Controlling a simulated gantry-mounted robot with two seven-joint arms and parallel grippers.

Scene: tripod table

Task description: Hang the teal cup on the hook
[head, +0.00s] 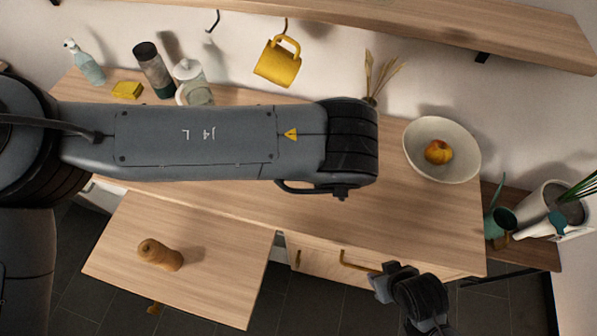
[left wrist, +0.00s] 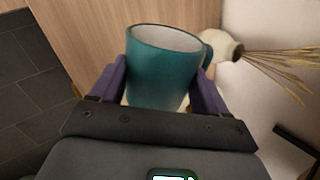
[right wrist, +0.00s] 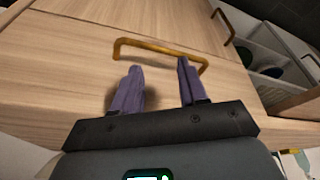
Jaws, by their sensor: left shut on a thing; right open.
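The teal cup (left wrist: 163,68) is upright between the fingers of my left gripper (left wrist: 155,85), which is shut on it; its handle points right in the left wrist view. In the head view my left forearm hides the left gripper and cup. On the wall an empty dark hook (head: 213,21) shows at the top, left of another hook (head: 285,24) with a yellow mug (head: 278,62) hanging on it. My right gripper (right wrist: 160,85) is open and empty, its fingertips close to a brass drawer handle (right wrist: 160,48); contact is unclear. It also shows in the head view (head: 383,277).
A shelf (head: 450,30) runs above the hooks. Below stand a spray bottle (head: 84,62), dark grinder (head: 153,68), glass jar (head: 192,82) and yellow sponge (head: 127,89). A bowl (head: 415,135) with fruit sits right. The counter (head: 420,215) is mostly clear in front.

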